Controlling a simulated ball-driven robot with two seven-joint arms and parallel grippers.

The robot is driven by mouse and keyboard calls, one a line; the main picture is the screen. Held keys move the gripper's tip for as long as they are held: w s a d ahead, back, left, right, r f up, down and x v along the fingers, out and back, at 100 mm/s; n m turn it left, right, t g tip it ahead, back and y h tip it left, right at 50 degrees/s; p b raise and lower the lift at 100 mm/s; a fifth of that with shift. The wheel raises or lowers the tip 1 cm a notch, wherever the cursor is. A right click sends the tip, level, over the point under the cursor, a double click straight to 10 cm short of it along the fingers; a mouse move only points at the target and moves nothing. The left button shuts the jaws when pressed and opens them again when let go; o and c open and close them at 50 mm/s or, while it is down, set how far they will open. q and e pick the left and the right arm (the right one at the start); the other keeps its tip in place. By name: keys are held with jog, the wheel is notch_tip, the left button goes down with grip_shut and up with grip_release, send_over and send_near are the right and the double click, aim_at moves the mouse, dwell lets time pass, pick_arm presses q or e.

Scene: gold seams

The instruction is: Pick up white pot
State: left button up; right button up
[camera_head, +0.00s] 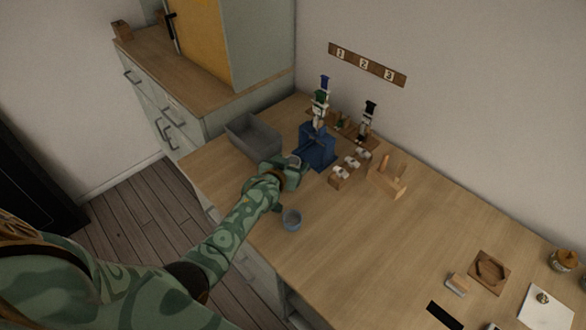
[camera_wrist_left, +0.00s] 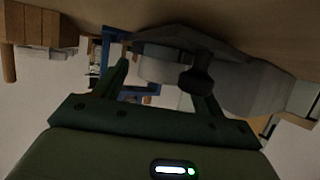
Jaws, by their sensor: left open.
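A small pale pot (camera_head: 293,160) stands on the table at my left gripper (camera_head: 292,174), partly hidden by it. In the left wrist view a pale rounded body (camera_wrist_left: 157,68), which looks like this pot, shows between and beyond the fingers of my left gripper (camera_wrist_left: 160,78). The fingers are apart; whether either touches the pot I cannot tell. My right gripper is not in view.
A grey bin (camera_head: 252,137) is left of the gripper and a blue stand (camera_head: 318,150) right of it. The table's middle is clear.

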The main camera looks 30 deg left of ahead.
pick_arm(q)
jog(key=c, duration=1.1)
jog(key=shift+o, duration=0.2)
jog(key=shift+r, duration=0.1)
